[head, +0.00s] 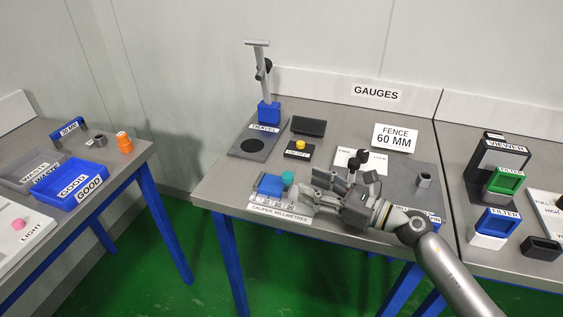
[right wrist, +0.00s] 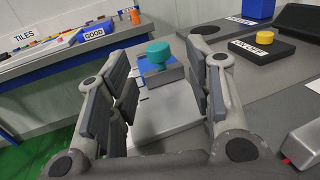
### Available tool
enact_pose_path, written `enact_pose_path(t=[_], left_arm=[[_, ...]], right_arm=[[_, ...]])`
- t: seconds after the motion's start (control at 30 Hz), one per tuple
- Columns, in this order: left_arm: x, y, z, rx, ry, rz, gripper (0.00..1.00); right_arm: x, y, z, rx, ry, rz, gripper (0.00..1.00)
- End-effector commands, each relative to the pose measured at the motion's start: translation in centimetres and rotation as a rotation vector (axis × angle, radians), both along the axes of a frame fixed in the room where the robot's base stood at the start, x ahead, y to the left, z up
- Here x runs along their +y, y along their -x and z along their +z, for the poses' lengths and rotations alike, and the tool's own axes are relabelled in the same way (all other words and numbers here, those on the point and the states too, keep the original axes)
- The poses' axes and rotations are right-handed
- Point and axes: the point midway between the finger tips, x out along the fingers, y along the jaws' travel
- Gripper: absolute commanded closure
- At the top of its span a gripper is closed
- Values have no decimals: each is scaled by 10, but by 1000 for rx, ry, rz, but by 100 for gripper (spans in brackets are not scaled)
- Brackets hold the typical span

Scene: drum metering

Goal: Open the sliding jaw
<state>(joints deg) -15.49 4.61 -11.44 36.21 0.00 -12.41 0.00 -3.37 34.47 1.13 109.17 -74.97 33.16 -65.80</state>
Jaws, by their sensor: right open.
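The caliper, labelled "CALIPER MILLIMETRES" (head: 280,210), lies near the front left of the gauge table. A blue block (head: 268,185) stands on it, and a round teal knob (head: 287,178) shows at its right side. My right gripper (head: 309,188) is open, just right of the knob and pointing left at it. In the right wrist view the teal knob (right wrist: 159,52) and blue block (right wrist: 160,72) show between the spread fingers, toward their tips. The caliper's grey bar (right wrist: 165,118) runs toward me between them. I cannot tell whether a finger touches the knob. My left gripper is out of view.
A travel gauge (head: 268,111) on a dark plate and a box with a yellow button (head: 300,146) stand behind. A separate table with blue (head: 75,187) and grey bins is at left.

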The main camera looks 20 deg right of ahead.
Motion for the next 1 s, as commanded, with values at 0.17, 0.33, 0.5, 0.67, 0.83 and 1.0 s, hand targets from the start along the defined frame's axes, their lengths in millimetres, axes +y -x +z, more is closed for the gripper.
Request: enact_pose_path(t=[0.17,0.33,0.5,0.67,0.83,1.0], left_arm=[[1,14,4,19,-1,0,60],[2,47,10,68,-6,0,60],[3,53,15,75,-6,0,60],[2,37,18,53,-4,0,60],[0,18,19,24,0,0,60],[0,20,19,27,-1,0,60]], right_arm=[[7,-9,1,0,4,2,53],[24,-28,3,-1,0,1,53],[39,-46,2,-1,0,0,53],[47,-55,0,-1,2,0,53],[49,-57,-1,1,3,1,53],[49,-56,-1,0,3,1,57]])
